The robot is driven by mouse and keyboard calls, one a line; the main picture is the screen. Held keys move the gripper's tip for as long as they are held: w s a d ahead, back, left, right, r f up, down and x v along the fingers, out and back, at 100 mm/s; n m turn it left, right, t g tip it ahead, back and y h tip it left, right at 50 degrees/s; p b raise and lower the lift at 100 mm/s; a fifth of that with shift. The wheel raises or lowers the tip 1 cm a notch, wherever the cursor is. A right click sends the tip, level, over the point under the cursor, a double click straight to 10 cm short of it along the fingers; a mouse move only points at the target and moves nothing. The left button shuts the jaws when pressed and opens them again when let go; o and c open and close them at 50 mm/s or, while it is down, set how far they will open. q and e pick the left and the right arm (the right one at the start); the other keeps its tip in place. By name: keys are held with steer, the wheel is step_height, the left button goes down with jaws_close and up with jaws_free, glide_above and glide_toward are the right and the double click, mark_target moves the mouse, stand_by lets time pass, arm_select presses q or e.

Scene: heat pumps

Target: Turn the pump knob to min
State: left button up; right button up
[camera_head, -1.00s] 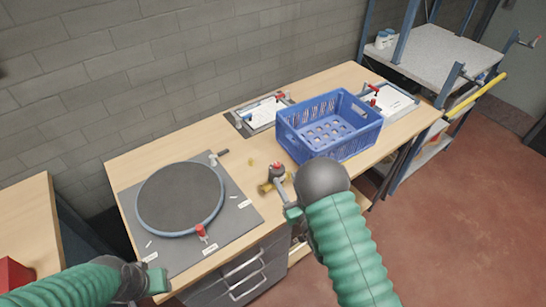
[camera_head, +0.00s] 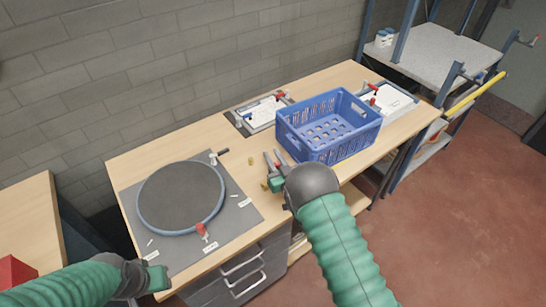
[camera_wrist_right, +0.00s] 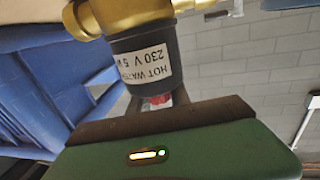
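The pump shows in the right wrist view as a black body (camera_wrist_right: 145,50) with a white "HOT WATER 230 V 5" label and brass fittings (camera_wrist_right: 125,13). Its red knob (camera_wrist_right: 160,100) is close to my right gripper and partly hidden. In the head view my right gripper (camera_head: 273,158) is at the pump, near the table's front edge. Its two fingers stand apart, and it hides most of the pump; a bit of brass (camera_head: 265,185) shows beside it. My left gripper (camera_head: 157,279) is at the lower left, in front of the table, its fingers unclear.
A blue crate (camera_head: 345,150) stands close behind and right of the right gripper. A round dark plate (camera_head: 181,196) on a grey mat lies left, with a red-knobbed part (camera_head: 202,231) in front. Small brass pieces (camera_head: 251,161) lie on the wooden table (camera_head: 233,180).

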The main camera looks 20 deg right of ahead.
jaws_close()
steer(key=shift+f+n+y, duration=0.1)
steer(key=shift+n+y, duration=0.2)
steer(key=shift+y, duration=0.1)
steer(key=n+g+y+b, duration=0.1)
steer(key=n+y, duration=0.1)
steer(key=y, duration=0.1)
steer(key=shift+a+b, duration=0.2)
steer(key=shift+b, duration=0.15)
steer(key=n+g+y, duration=0.1)
steer(key=n+g+y+b, duration=0.1)
steer(key=y, duration=0.1)
steer(key=n+y+b, duration=0.1)
steer(key=y, duration=0.1)
steer(key=shift+s+a+f+n+g, duration=0.1)
steer(key=shift+s+a+n+g, duration=0.2)
steer(key=shift+a+g, duration=0.1)
steer(key=n+g+y+b, duration=0.1)
steer(key=n+g+y, duration=0.1)
steer(key=g+y+b, duration=0.1)
steer(key=shift+s+a+n+b, duration=0.25)
steer(key=shift+a+n+b, duration=0.05)
steer(key=shift+n, duration=0.1)
steer(key=shift+s+a+n+g+y+b, duration=0.15)
steer(key=shift+n+g+y+b, duration=0.5)
steer(key=shift+g, duration=0.35)
